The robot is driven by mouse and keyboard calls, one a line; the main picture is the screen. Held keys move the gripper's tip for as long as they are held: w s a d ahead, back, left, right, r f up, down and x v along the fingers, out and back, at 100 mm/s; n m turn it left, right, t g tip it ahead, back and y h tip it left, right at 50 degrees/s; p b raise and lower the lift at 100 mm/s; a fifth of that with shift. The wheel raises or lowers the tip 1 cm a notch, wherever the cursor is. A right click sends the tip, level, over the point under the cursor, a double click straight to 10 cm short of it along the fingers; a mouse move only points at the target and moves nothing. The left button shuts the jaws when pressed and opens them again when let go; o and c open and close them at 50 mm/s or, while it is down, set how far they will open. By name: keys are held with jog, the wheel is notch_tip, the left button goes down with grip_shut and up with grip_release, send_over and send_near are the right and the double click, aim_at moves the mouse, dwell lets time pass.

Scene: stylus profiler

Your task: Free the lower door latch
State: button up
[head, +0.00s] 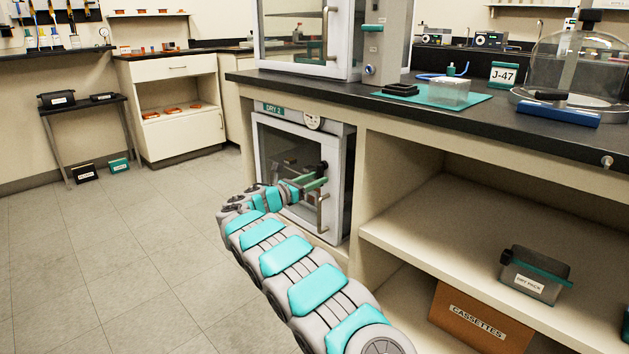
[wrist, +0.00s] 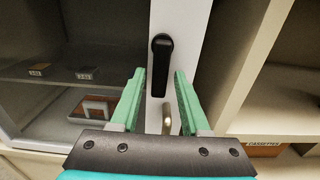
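The lower door latch (wrist: 161,62) is a black lever with a round pivot at its top, hanging upright on the white door frame in the wrist view. My gripper (wrist: 160,75) is open, with one green finger on each side of the latch's lower part. Nothing is clamped, and gaps show beside the latch. In the head view, my gripper (head: 317,182) is in front of the glass door (head: 280,145) of the lower DRY 2 cabinet (head: 292,110). The door looks closed. A metal door handle (wrist: 167,119) shows between the fingers, below the latch.
The black counter (head: 440,118) overhangs the lower cabinet. An open shelf bay (head: 450,215) lies to its right, with a cassettes box (head: 480,318) and a dry pack container (head: 533,275). The floor (head: 110,240) on the left is clear.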

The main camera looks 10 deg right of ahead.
aim_at(317, 162)
grip_shut()
dwell(0.5)
jog(key=shift+w+a+m+b, duration=0.1)
jog(key=shift+w+m+b, duration=0.15)
jog(key=shift+m, duration=0.35)
jog(key=shift+w+a+m+b, duration=0.1)
jog(key=shift+m+b, duration=0.15)
jog(key=shift+m, duration=0.35)
jog(key=r+m+b, duration=0.1)
jog(key=m, duration=0.4)
jog(key=w+a+r+m+b, duration=0.1)
jog(key=m+b, duration=0.1)
jog(key=m, duration=0.3)
jog(key=w+r+m+b, duration=0.1)
jog(key=m+b, duration=0.1)
jog(key=m, duration=0.3)
jog(key=shift+a, duration=0.25)
jog(key=shift+r+m, duration=0.15)
jog(key=shift+m, duration=0.25)
